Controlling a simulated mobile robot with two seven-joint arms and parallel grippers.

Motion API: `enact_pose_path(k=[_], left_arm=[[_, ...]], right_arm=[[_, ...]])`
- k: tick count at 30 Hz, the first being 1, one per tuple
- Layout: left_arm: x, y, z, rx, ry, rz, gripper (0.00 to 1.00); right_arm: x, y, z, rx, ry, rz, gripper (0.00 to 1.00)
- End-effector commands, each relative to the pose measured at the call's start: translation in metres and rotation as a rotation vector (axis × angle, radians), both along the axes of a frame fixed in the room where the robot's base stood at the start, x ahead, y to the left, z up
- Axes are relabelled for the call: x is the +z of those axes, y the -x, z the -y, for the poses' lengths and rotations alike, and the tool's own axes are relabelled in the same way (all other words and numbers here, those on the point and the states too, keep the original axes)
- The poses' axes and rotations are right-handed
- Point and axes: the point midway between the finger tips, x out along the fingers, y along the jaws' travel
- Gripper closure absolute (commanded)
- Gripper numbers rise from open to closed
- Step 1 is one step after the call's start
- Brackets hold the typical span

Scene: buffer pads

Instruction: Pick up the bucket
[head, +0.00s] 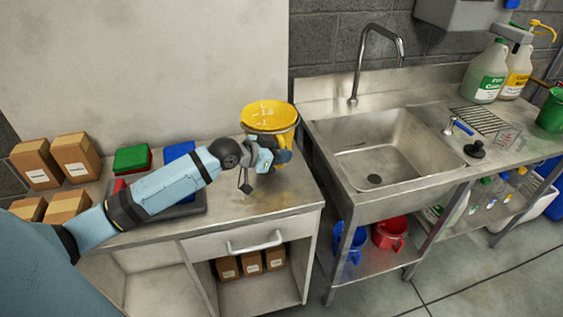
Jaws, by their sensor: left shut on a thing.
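A yellow bucket (268,118) with its open mouth tilted toward me is at the back right of the left counter, beside the sink unit. My left gripper (272,157) is at the bucket's near side and is shut on it. The gripper and wrist hide the lower part of the bucket. I cannot tell whether its base touches the counter. My right gripper is not in view.
The steel sink (385,160) with a tall tap (372,50) is to the right. Coloured pads (132,160) and cardboard boxes (75,157) stand on the left of the counter (285,197). A green bucket (552,110) is at the far right. The counter front is clear.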

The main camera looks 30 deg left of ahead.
Motion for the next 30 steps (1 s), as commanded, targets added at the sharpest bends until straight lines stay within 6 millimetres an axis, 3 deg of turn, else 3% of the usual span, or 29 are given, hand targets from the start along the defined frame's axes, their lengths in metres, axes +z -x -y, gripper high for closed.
enact_pose_path(k=[15, 30], left_arm=[[0.073, -0.001, 0.0, -0.001, -0.001, 0.008, 1.0], [0.123, -0.001, 0.0, 0.0, -0.002, 0.006, 1.0]], right_arm=[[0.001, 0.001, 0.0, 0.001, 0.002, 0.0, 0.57], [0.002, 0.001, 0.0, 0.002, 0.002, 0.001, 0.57]])
